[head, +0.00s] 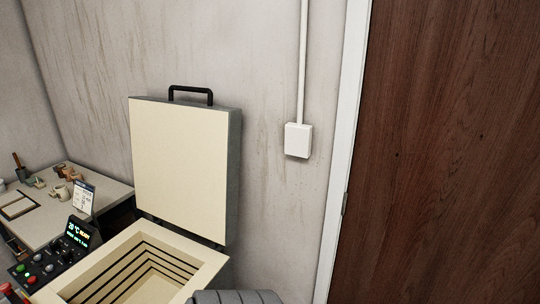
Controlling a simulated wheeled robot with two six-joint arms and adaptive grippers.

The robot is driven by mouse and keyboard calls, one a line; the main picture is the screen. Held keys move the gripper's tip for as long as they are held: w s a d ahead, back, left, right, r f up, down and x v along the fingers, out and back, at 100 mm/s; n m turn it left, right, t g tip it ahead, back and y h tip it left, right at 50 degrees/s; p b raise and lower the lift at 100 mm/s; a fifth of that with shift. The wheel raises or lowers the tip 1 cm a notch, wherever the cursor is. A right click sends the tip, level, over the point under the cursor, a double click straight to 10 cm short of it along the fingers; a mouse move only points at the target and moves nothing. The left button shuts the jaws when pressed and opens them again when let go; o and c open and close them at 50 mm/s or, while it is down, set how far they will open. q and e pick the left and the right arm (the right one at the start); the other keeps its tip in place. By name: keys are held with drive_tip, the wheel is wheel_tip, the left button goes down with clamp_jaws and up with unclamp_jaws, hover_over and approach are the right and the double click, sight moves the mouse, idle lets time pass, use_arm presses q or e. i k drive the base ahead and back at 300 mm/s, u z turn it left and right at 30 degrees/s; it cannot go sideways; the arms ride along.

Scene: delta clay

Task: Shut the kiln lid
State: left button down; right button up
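The kiln lid (180,165) stands open, upright at the back of the kiln. Its cream inner face is toward me and a black handle (191,91) sits on its top edge. The kiln body (208,262) is below it, with a pale rim and a grooved, stepped interior that looks empty. The kiln's lower front is cut off by the picture's edge. Neither of my grippers is in view.
A control panel (48,262) with a lit display and buttons is left of the kiln. A table (110,192) with small items stands behind it. A dark grey ribbed object (235,297) shows at the bottom edge. A wall box (298,140) and wooden door (440,150) are at right.

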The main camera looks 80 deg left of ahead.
sight(186, 155)
drive_tip(key=u, duration=0.55)
drive_tip(key=i, duration=0.85)
drive_tip(key=u, duration=0.85)
